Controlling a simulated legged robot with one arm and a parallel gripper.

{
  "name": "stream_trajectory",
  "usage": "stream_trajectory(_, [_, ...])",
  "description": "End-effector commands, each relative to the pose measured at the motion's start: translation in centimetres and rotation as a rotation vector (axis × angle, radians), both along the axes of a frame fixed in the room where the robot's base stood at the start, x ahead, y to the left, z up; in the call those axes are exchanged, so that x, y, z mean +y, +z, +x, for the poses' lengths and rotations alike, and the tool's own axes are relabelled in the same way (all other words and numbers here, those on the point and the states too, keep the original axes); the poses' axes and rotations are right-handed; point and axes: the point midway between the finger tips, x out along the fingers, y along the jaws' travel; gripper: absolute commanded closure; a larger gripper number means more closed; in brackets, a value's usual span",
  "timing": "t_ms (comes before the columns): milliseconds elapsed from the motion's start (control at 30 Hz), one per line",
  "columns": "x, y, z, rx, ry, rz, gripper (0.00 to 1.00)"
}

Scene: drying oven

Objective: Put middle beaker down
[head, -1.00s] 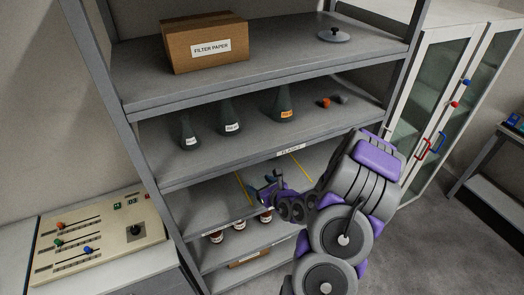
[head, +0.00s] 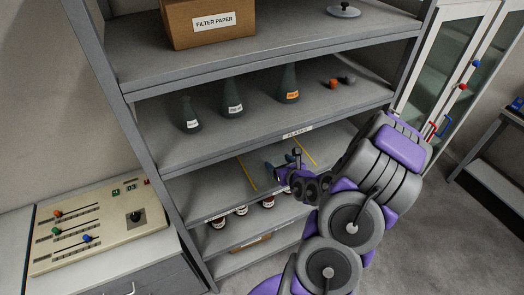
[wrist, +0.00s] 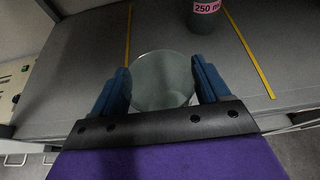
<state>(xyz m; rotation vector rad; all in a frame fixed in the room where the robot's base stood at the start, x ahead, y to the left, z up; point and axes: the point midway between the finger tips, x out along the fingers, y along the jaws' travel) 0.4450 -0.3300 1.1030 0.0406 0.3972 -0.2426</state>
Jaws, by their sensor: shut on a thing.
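My gripper (wrist: 162,92) is shut on a clear glass beaker (wrist: 162,70), with one blue finger on each side of it in the wrist view. The beaker is over the grey shelf (wrist: 80,70) between two yellow lines (wrist: 128,32). I cannot tell whether its base touches the shelf. In the head view my gripper (head: 277,174) reaches into the shelf level below the flasks, between the same yellow lines (head: 247,174). The beaker is not clearly visible there.
A dark vessel with a pink "250 ml" label (wrist: 207,14) stands beyond the beaker, near the right yellow line. The shelf above holds dark flasks (head: 233,105). Brown bottles (head: 242,210) stand below. A control panel (head: 98,225) is at left.

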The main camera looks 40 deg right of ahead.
Motion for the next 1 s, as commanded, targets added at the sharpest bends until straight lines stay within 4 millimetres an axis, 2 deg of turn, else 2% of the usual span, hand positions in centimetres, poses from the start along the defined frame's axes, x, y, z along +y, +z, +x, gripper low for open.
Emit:
stream_trajectory(200, [-0.8, -0.5, 1.1, -0.004, -0.005, -0.003, 0.57])
stream_trajectory(433, [-0.6, -0.3, 2.1, -0.012, 0.004, 0.004, 0.57])
stream_trajectory(1000, [-2.7, 0.1, 11.7, -0.007, 0.007, 0.003, 0.57])
